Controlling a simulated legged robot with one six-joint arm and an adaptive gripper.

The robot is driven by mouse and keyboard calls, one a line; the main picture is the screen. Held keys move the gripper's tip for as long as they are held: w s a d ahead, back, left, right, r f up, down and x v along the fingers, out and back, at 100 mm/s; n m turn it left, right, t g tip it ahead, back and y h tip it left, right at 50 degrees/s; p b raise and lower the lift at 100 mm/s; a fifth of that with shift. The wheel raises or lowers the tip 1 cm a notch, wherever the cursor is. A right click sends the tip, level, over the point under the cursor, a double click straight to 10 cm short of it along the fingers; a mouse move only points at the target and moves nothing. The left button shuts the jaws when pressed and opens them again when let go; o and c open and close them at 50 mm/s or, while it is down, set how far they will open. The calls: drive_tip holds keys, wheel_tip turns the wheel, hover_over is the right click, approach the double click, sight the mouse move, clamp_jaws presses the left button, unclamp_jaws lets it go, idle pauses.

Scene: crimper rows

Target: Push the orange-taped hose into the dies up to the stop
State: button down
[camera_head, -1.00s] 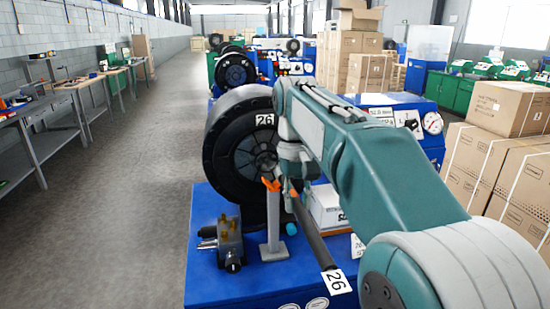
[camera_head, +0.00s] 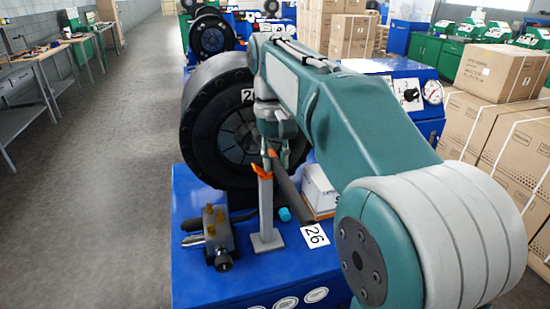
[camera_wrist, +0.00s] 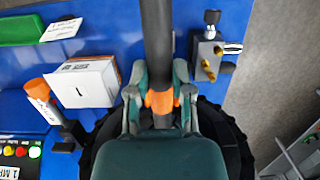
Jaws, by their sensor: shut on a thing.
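A dark hose (camera_head: 287,187) with a white tag "26" (camera_head: 314,236) near its rear end slopes up to my gripper (camera_head: 277,155). In the wrist view my gripper (camera_wrist: 160,92) is shut on the hose (camera_wrist: 157,40). Orange shows at the hose between the fingers; I cannot tell if it is the tape or the stand's top. The dies (camera_head: 236,137) sit inside the black round crimper head (camera_head: 192,142), just beyond my gripper. My wrist hides the hose's front end, so its depth in the dies cannot be seen.
A grey stand (camera_head: 265,210) with an orange top rises close to my gripper. A grey valve block with brass fittings (camera_head: 218,238) is left of it on the blue base. A white box (camera_head: 320,188) is on the right. Cartons (camera_head: 460,135) stand further right; the left aisle is clear.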

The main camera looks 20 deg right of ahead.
drive_tip(key=w+f, duration=0.6)
drive_tip(key=shift+w, duration=0.15)
idle(0.7)
drive_tip(key=shift+d, duration=0.1)
drive_tip(key=shift+f, duration=0.35)
idle(0.5)
drive_tip(key=shift+c, duration=2.2)
unclamp_jaws()
drive_tip(key=o, duration=0.4)
drive_tip(key=shift+o, duration=0.2)
